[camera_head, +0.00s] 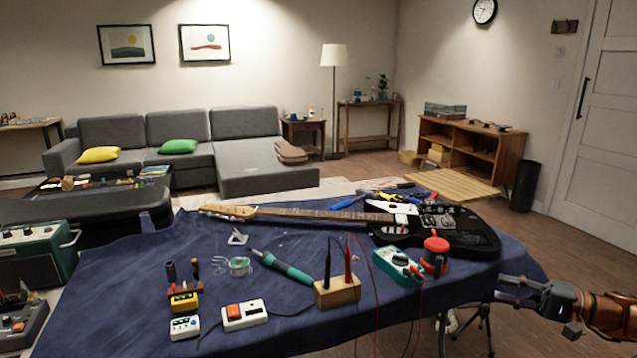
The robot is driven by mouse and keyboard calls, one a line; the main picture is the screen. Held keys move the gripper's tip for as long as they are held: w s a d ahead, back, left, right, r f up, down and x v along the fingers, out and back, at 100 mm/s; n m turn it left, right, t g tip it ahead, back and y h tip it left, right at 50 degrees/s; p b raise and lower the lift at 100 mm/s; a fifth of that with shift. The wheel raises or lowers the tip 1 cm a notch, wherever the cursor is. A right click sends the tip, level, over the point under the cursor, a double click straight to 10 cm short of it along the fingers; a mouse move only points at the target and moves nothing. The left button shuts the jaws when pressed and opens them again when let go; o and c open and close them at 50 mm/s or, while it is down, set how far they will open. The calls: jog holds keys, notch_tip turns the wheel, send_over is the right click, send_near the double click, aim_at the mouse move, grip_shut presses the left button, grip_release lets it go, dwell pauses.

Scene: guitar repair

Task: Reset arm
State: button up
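My gripper (514,290) is at the right edge of the view, beside the right end of the blue-covered table (330,225). Its fingers point left, and they look spread with nothing between them. My arm comes in from the right. The black electric guitar (465,232) lies across the back of the table, its neck pointing left. The gripper is apart from the guitar and lower right of it in the picture.
A red container (435,255) and a teal multimeter (397,262) are near the guitar body. A wooden block (338,292) holds two probes. A teal soldering iron (283,267) lies mid-table. A tripod (478,325) stands below my gripper. Open floor (580,240) lies to the right.

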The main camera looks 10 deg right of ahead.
jog(key=a+r+n+g, duration=0.3)
jog(key=a+g, duration=0.1)
jog(key=a, duration=0.9)
jog(key=a+r+n+g, duration=0.2)
jog(key=a+g, duration=0.3)
jog(key=a, duration=0.7)
jog(key=s+a+f+n+g+h, duration=0.2)
jog(key=s+a+g+h, duration=0.15)
jog(key=s+a, duration=0.6)
jog(key=s+d+f+h, duration=0.2)
jog(key=s+f+h, duration=0.3)
jog(key=s, duration=0.5)
jog(key=s+d+f+h, duration=0.1)
jog(key=s+f+h, duration=0.4)
jog(key=s, duration=0.5)
notch_tip(320, 180, up, 22)
jog(key=s+p, duration=0.1)
jog(key=p, duration=1.9)
jog(key=shift+d+r+n+p, duration=0.15)
jog(key=shift+d+n+p, duration=0.05)
jog(key=shift+n+p, duration=0.15)
